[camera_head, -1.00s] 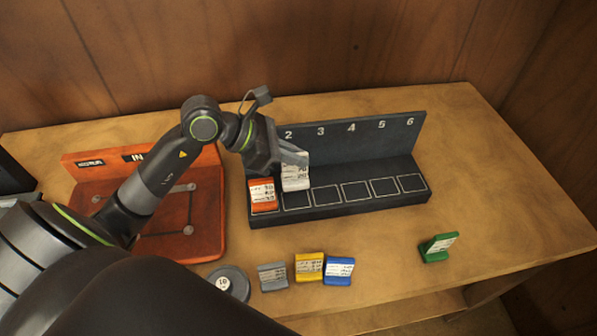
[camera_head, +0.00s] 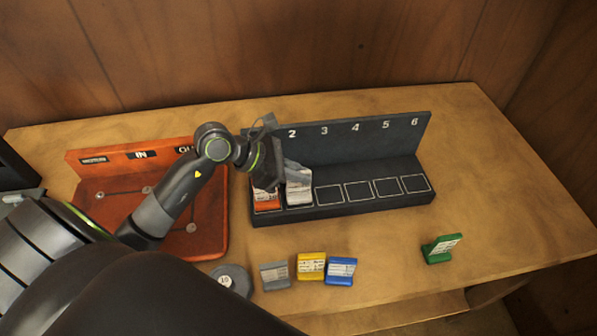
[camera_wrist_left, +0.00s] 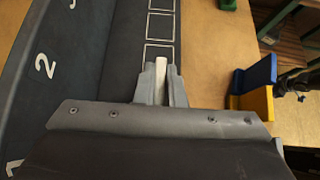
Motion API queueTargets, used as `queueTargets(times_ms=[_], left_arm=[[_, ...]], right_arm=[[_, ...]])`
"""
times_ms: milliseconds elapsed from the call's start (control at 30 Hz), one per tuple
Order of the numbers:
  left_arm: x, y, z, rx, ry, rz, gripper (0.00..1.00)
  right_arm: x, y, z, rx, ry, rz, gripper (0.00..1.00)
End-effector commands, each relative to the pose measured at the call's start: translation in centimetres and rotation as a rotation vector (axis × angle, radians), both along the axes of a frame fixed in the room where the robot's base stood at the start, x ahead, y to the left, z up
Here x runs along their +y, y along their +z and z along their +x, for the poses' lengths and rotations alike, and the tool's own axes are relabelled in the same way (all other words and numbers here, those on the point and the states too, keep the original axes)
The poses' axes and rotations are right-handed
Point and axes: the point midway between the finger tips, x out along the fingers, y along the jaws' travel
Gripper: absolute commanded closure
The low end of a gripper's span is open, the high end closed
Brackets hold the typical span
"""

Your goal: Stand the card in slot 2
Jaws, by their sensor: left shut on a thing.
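A white card (camera_head: 299,189) with dark writing stands at slot 2 of the dark rack (camera_head: 345,210), below the printed 2. My left gripper (camera_head: 290,169) is shut on the card's upper part. In the left wrist view the gripper (camera_wrist_left: 161,88) has the card's pale edge (camera_wrist_left: 160,70) between its two fingers, over the row of outlined slots. I cannot tell whether the card's foot touches the rack. An orange card (camera_head: 266,199) stands in the first slot, partly behind my gripper. My right gripper is not in view.
Slots 3 to 6 are empty. Grey (camera_head: 275,276), yellow (camera_head: 311,266) and blue (camera_head: 341,270) cards stand in front of the rack, beside a grey round weight (camera_head: 231,280). A green card (camera_head: 441,249) stands at right. An orange board (camera_head: 100,215) lies left.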

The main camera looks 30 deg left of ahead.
Motion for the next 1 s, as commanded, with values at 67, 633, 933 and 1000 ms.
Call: queueTargets(times_ms=[67, 633, 933, 1000], left_arm=[[0.0, -0.3, 0.0, -0.001, -0.001, 0.000, 1.00], [0.0, -0.6, 0.0, 0.002, 0.000, -0.001, 0.69], [0.0, 0.2, 0.0, 0.002, 0.000, -0.001, 0.69], [0.0, 0.8, 0.0, 0.002, 0.000, -0.001, 0.69]], right_arm=[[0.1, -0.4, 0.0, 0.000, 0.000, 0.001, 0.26], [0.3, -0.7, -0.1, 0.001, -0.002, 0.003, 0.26], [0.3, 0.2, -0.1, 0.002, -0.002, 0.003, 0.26], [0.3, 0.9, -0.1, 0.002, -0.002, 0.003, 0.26]])
